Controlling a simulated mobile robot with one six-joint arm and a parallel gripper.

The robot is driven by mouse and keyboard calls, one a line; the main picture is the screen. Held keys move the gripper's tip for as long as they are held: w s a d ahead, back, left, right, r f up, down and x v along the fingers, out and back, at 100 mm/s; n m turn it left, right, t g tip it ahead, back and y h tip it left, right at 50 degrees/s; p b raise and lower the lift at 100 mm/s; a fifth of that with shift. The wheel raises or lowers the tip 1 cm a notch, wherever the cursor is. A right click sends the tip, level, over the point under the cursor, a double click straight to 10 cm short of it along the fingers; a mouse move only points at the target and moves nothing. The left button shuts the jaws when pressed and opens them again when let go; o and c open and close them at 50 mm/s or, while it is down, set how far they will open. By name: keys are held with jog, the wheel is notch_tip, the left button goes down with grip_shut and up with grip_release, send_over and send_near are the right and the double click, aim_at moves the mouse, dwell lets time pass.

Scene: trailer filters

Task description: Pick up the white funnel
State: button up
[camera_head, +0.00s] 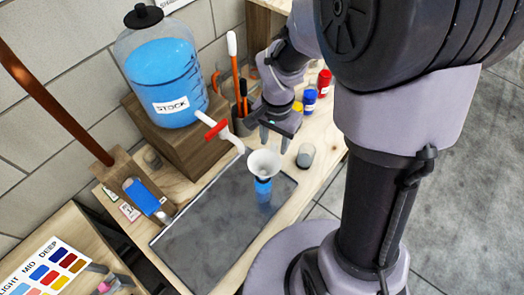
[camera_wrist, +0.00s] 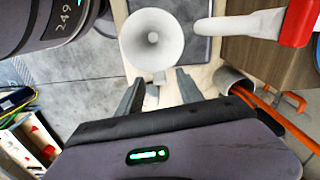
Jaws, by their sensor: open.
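The white funnel (camera_head: 264,163) sits mouth up on top of a small clear bottle with blue liquid (camera_head: 263,188) on the dark tray (camera_head: 215,225). In the wrist view the funnel (camera_wrist: 152,38) shows from above at the top centre, with its round mouth and central hole visible. My gripper (camera_head: 274,138) is open and empty, just behind and above the funnel. In the wrist view the two fingers of my gripper (camera_wrist: 158,82) point toward the funnel's near rim, with a gap between them. The fingers appear apart from the funnel.
A large stock jug (camera_head: 165,75) stands on a wooden block, its white spout with red handle (camera_head: 217,131) close left of the funnel. A grey cup (camera_head: 305,155) is right of it. Small paint bottles (camera_head: 310,99) and a tool holder (camera_head: 243,120) stand behind. The tray's front is clear.

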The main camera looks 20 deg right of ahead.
aim_at(273, 152)
notch_tip(273, 152, down, 6)
jog(key=shift+f+b, duration=0.1)
jog(key=shift+b, duration=0.75)
jog(key=shift+c, duration=0.4)
grip_shut()
